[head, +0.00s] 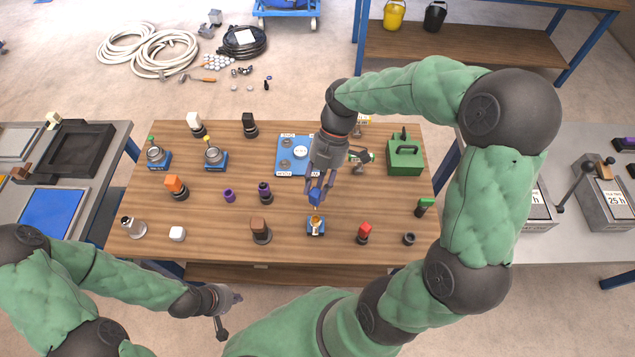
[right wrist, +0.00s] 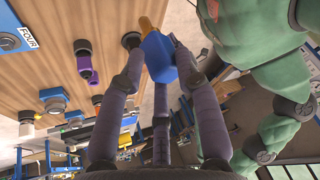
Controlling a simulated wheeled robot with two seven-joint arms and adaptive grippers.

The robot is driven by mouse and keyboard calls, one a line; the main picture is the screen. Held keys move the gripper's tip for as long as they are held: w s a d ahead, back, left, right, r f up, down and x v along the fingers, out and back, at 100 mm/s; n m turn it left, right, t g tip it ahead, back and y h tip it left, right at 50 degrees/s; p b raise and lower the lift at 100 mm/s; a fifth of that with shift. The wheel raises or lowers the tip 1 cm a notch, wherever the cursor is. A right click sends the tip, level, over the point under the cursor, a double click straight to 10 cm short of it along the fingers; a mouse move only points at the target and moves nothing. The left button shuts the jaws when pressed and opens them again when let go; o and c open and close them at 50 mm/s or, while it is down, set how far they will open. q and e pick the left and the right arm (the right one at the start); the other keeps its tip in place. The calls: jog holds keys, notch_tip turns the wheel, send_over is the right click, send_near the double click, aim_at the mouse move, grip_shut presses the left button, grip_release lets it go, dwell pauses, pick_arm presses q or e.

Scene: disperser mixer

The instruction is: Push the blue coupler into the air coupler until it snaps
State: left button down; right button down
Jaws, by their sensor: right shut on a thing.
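The blue coupler (head: 316,195) is held in my right gripper (head: 317,191), whose fingers point down at the front middle of the table. In the right wrist view the blue coupler (right wrist: 158,57) sits between the fingers. A brass fitting on a small blue-grey base, apparently the air coupler (head: 316,225), stands directly below. The brass part (right wrist: 147,27) shows just beyond the blue coupler; I cannot tell whether they touch or are joined. My left gripper (head: 226,299) hangs low in front of the table, away from the objects; its finger opening is too small to judge.
A red-topped piece (head: 364,232) stands right of the air coupler and a brown-topped one (head: 260,229) left. A blue panel (head: 290,156) lies behind my right gripper. A green box (head: 404,155) stands at the back right. Bare wood (head: 210,245) shows at the front left.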

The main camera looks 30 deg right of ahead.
aim_at(318, 204)
jog(key=shift+f+b, duration=2.05)
jog(key=shift+f, duration=0.85)
jog(key=shift+f+b, duration=1.3)
jog(key=shift+f, duration=0.7)
jog(key=c, duration=0.8)
grip_release()
jog(key=v, duration=1.2)
